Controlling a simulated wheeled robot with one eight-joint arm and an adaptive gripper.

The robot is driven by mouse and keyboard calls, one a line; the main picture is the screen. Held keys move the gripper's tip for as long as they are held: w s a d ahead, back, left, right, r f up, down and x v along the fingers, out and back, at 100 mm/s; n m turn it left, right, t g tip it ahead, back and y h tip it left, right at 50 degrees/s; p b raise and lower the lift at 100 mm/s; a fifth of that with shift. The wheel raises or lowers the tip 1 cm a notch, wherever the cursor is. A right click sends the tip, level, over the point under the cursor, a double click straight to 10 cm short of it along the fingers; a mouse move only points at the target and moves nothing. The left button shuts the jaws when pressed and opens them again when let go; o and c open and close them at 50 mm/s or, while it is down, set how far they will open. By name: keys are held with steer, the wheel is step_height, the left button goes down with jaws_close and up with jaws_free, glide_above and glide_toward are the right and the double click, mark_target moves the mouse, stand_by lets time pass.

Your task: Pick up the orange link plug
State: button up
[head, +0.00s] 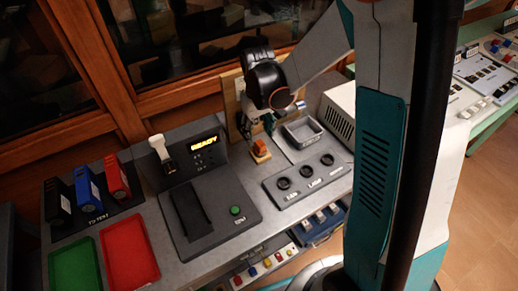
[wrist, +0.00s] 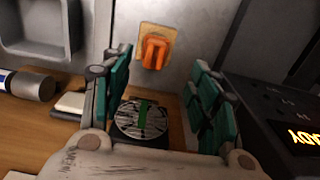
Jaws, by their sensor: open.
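The orange link plug (head: 260,147) stands on a small tan base (head: 262,158) on the grey bench, right of the READY console. In the wrist view the plug (wrist: 155,51) shows upper centre, upright on its tan base (wrist: 147,30), with nothing covering it. My gripper (head: 258,122) is above the plug in the head view, its fingers small and dark there. In the wrist view my gripper (wrist: 160,80) has its teal-padded fingers wide apart, with nothing held between them. The plug lies beyond the fingertips, roughly in line with the gap, and apart from both.
The READY console (head: 207,185) is left of the plug. A grey open tray (head: 303,132) and a panel with three round sockets (head: 307,183) are at right. A wooden board (head: 231,103) stands behind. Red (head: 130,252) and green (head: 75,265) trays lie front left.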

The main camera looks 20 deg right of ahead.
mark_target(261, 144)
steer(key=shift+s+d+f+b, duration=0.1)
steer(key=shift+d+f+b, duration=0.15)
steer(key=shift+f+b, duration=0.95)
steer(key=shift+d+f+b, duration=0.2)
steer(key=shift+f, duration=1.95)
steer(key=shift+c, duration=0.2)
steer(key=c, duration=1.1)
